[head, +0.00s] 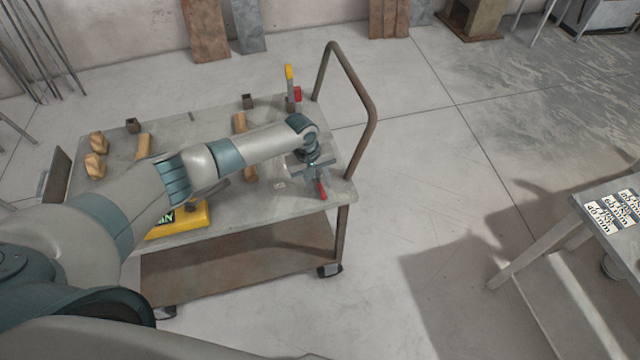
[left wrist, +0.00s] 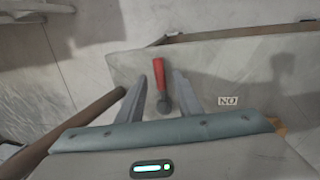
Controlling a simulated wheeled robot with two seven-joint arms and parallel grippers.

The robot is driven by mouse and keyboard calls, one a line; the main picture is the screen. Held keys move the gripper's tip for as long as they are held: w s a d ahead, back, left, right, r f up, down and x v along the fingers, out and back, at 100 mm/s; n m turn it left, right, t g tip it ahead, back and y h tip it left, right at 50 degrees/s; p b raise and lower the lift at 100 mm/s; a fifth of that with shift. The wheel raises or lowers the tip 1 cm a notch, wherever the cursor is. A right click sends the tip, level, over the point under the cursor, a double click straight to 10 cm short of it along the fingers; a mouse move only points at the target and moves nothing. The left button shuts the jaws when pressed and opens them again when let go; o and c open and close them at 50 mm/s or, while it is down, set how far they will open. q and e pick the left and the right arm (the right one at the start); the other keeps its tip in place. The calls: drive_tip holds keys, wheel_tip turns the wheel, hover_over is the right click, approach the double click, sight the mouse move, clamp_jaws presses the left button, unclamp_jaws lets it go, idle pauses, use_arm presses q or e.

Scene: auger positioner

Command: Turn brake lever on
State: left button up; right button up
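The brake lever, with a red handle (head: 322,189), stands at the cart's right front corner in the head view. In the left wrist view its red handle (left wrist: 159,76) rises from a dark round base, tilted a little. My left gripper (head: 313,172) is over the lever and partly hides it. In the left wrist view the fingers (left wrist: 168,84) are apart, one on each side of the lever, with gaps visible. Contact cannot be told. A small white label (left wrist: 228,101) reading ON, upside down, lies right of the lever. My right gripper is not in view.
The cart (head: 265,205) carries wooden blocks (head: 96,165), a yellow item (head: 185,220) and a yellow-topped upright lever (head: 290,80) at the back. A tube handle (head: 372,105) rises at its right end. A table (head: 590,205) stands at right, with clear floor between.

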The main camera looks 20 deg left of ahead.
use_arm(q)
drive_tip(key=shift+w+d+f, duration=0.1)
drive_tip(key=shift+d+f, duration=0.05)
drive_tip(key=shift+f, duration=0.7)
clamp_jaws()
